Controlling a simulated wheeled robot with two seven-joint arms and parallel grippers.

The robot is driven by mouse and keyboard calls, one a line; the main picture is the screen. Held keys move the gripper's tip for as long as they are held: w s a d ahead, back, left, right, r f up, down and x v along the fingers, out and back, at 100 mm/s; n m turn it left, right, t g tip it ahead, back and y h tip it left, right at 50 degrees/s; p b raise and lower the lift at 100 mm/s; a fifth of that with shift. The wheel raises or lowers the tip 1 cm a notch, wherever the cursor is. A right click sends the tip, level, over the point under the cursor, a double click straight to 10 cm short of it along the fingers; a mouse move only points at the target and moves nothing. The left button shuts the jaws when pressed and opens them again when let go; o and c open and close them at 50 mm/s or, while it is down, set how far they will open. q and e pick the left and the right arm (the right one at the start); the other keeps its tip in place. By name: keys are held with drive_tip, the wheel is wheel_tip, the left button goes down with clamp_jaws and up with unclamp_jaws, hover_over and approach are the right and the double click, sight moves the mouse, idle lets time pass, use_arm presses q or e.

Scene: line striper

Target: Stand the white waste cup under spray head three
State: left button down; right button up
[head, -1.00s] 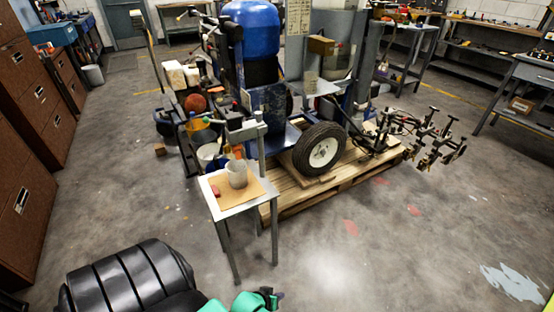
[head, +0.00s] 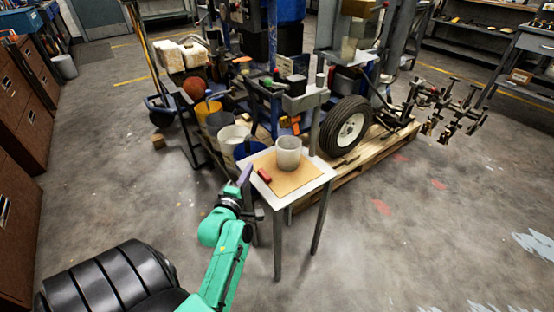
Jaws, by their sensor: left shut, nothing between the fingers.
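The white waste cup (head: 288,153) stands upright on a tan sheet (head: 290,184) on a small metal-legged table. My left gripper (head: 246,173) is at the table's left edge, left of the cup and apart from it. Its fingers look shut, with nothing held. The spray heads (head: 440,108) are on the dark bracketed bars at the right, beyond the wheel; which one is number three cannot be told. My right gripper is not in view.
A red object (head: 264,175) lies on the sheet beside the cup. Behind the table are buckets (head: 233,137), a post with a grey block (head: 305,98), a black tyre (head: 346,127) and a wooden pallet (head: 347,160). Floor at the right front is clear.

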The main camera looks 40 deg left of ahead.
sight(288, 154)
use_arm(q)
drive_tip(key=w+a+f+b, duration=0.1)
drive_tip(key=w, duration=0.1)
drive_tip(key=w+a+f+b, duration=0.1)
drive_tip(key=w+b, duration=0.1)
drive_tip(key=w, duration=0.1)
drive_tip(key=w+a+f+b, duration=0.1)
drive_tip(key=w+f, duration=0.1)
drive_tip(key=w, duration=0.1)
drive_tip(key=shift+a+b, duration=0.15)
drive_tip(key=shift+b, duration=0.2)
drive_tip(key=w+d, duration=0.2)
drive_tip(key=shift+w+d, duration=0.15)
drive_tip(key=shift+w, duration=0.25)
drive_tip(key=shift+w+d+r, duration=0.1)
drive_tip(key=shift+w+d, duration=0.1)
drive_tip(key=shift+d, duration=0.1)
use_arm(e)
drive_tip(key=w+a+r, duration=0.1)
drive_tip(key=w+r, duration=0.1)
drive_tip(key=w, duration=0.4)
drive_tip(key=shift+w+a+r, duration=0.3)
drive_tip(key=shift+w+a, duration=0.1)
